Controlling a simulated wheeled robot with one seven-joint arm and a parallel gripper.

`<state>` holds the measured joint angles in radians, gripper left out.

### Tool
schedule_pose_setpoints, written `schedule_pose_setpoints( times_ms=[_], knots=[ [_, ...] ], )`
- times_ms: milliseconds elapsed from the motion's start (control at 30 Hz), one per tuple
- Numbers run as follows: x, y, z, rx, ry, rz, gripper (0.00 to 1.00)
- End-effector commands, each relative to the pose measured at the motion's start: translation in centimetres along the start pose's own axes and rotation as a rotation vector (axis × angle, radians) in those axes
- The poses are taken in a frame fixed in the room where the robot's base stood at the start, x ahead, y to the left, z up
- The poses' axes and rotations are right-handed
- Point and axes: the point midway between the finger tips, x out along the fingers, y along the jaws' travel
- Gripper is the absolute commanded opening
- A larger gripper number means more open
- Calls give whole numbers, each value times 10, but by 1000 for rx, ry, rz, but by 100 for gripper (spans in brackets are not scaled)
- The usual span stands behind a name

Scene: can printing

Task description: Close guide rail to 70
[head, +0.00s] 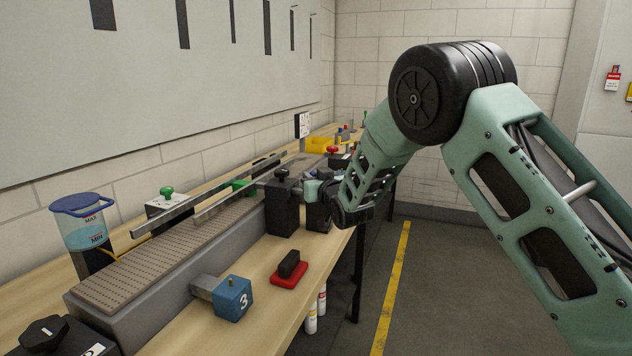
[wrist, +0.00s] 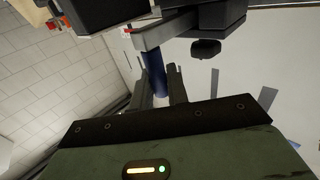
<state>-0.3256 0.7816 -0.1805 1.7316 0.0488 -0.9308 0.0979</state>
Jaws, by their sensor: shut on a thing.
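Two long grey metal guide rails run above the brown slotted conveyor (head: 170,250) in the head view, the near one (head: 225,202) and the far one (head: 165,216). A black post (head: 282,208) stands at the near rail's far end. My gripper (wrist: 162,82) is shut on a dark blue round rod (wrist: 152,62) in the wrist view, one finger on each side. In the head view, my gripper is beside the black post, its fingers largely hidden. A grey bar (wrist: 166,28) and a black knob (wrist: 206,48) show beyond the rod. No rail scale is readable.
A blue box marked 3 (head: 232,299) is mounted by the conveyor's near side. A red-based black block (head: 289,273) lies on the wooden bench. A blue-lidded clear cup (head: 84,230) stands at left. Yellow bins (head: 319,145) are at the back. Open floor lies right of the bench.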

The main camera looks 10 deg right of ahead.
Motion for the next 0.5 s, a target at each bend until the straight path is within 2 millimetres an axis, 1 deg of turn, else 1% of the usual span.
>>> schedule_pose_setpoints(
  times_ms=[67, 100, 133, 167, 400, 500],
  knots=[
    [0, 0, 0, 0, 0, 0, 0],
    [0, 0, 0, 0, 0, 0, 24],
    [0, 0, 0, 0, -1, 0, 33],
    [0, 0, 0, 0, -1, 0, 35],
    [0, 0, 0, 0, -1, 0, 35],
    [-4, 0, 0, 0, -1, 0, 35]
  ],
)
